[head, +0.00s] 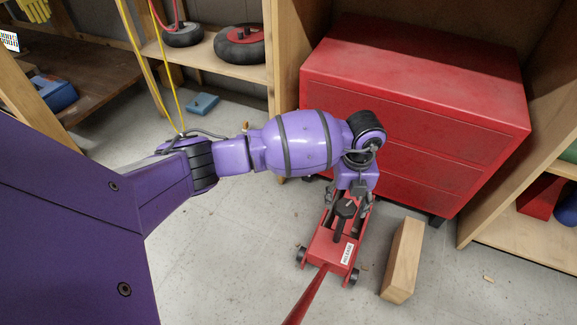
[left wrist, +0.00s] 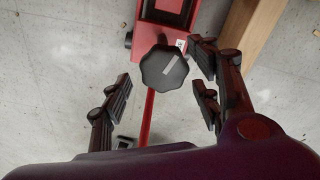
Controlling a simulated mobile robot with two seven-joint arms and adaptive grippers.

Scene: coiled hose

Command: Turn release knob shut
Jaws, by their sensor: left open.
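A red floor jack (head: 325,250) stands on the grey floor with its long red handle reaching toward the bottom of the head view. The release knob (head: 346,209) is black and lobed, with a pale line mark on top; it shows clearly in the left wrist view (left wrist: 164,67). My left gripper (head: 348,199) is open above the jack. In the left wrist view its fingers (left wrist: 160,87) are spread to either side, with the knob between and slightly beyond them, and no contact visible. The knob's stem is partly hidden. My right gripper is not in view.
A wooden block (head: 403,262) lies on the floor close to the right of the jack. A red drawer cabinet (head: 415,110) stands behind it. Wooden shelves with wheels (head: 240,45) are at the back left. A yellow cord (head: 150,65) hangs near my left arm. Floor left of the jack is clear.

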